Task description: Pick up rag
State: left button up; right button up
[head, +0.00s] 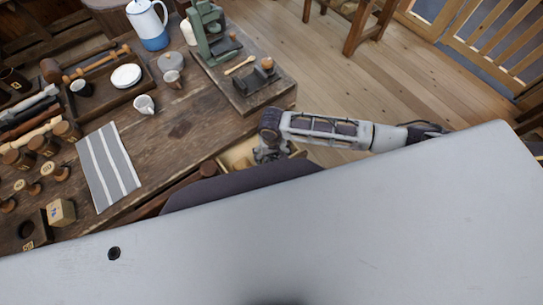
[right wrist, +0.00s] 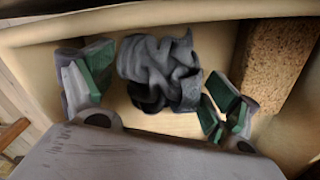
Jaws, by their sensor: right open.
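The rag (right wrist: 160,68) is a crumpled grey cloth lying in an open drawer (right wrist: 140,29) in the right wrist view. My right gripper (head: 268,154) reaches down into that drawer, seen in the head view at the table's front edge. Its fingers, with green pads, are open on either side of the rag in the right wrist view, and nothing is clamped between them. Whether a pad touches the cloth is hard to tell. In the head view the rag is hidden. My left gripper is not in view.
A brown speckled block (right wrist: 275,65) lies in the drawer right of the rag. The drawer walls are close around the gripper. Above, the wooden table (head: 190,140) holds a striped grey cloth (head: 108,166), spools, cups, a jug (head: 150,25) and a green press (head: 210,35).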

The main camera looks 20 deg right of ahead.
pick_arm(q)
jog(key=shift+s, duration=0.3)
pick_arm(e)
jog(key=c, duration=0.4)
jog(key=shift+r, duration=0.15)
jog(key=shift+r, duration=0.6)
notch_tip(320, 180, up, 7)
jog(key=shift+f+p, duration=0.1)
jog(key=shift+p, duration=0.6)
jog(key=shift+r, duration=0.9)
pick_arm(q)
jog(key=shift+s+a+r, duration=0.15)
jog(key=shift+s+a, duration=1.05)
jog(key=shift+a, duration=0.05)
